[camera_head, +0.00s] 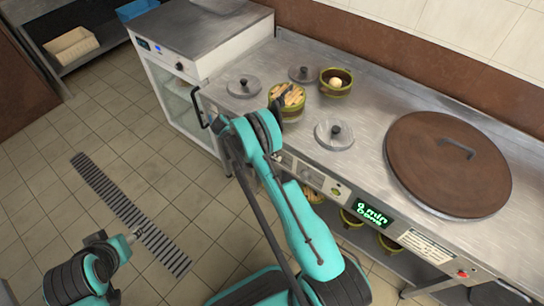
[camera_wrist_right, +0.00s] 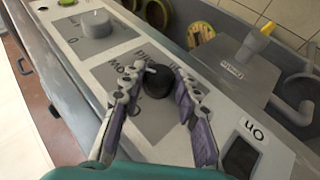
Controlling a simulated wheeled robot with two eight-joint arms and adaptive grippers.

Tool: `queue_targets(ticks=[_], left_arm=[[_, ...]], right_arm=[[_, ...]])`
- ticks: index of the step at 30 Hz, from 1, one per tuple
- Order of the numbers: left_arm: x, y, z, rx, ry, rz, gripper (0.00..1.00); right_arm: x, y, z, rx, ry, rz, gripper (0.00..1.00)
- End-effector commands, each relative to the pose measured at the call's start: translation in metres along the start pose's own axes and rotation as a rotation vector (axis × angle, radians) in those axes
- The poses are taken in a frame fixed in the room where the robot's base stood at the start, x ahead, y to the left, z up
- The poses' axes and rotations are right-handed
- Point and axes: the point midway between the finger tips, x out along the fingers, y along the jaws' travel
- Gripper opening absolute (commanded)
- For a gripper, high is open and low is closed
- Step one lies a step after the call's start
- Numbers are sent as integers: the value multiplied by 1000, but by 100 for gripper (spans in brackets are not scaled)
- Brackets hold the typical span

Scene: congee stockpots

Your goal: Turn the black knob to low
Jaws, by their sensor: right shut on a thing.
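The black knob (camera_wrist_right: 157,82) sits on a dark square plate on the stove's front panel, in the right wrist view. Lettering around it is partly hidden, and I cannot read its setting clearly. My right gripper (camera_wrist_right: 158,92) has one finger on each side of the knob and is shut on it. In the head view my right gripper (camera_head: 276,160) is small at the left part of the panel, mostly hidden by my teal arm, and the knob cannot be made out. My left arm's end (camera_head: 97,238) shows at the lower left, and its finger state is unclear.
A grey knob (camera_wrist_right: 97,24) is beside the black one, and a dark switch (camera_wrist_right: 240,158) marked "on" is on the other side. The steel counter holds a large brown lid (camera_head: 448,185), small steel lids (camera_head: 334,133) and green bowls (camera_head: 336,82).

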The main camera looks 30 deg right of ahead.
Motion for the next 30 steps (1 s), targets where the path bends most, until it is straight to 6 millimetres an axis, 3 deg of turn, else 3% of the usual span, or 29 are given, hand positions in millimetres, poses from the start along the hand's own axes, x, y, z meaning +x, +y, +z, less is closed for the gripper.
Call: queue_targets(ticks=[11,12,14,15,24,30], left_arm=[[0,0,0,0,0,0,52],[0,0,0,0,0,0,52],[0,0,0,0,0,0,52],[0,0,0,0,0,0,52],[0,0,0,0,0,0,52],[0,0,0,0,0,0,52]], right_arm=[[0,0,0,-2,0,4,2],[0,0,0,-2,0,4,34],[0,0,0,-2,0,4,50],[0,0,0,-2,0,4,52],[-1,1,-1,-2,0,3,52],[-19,19,-9,-2,0,3,52]])
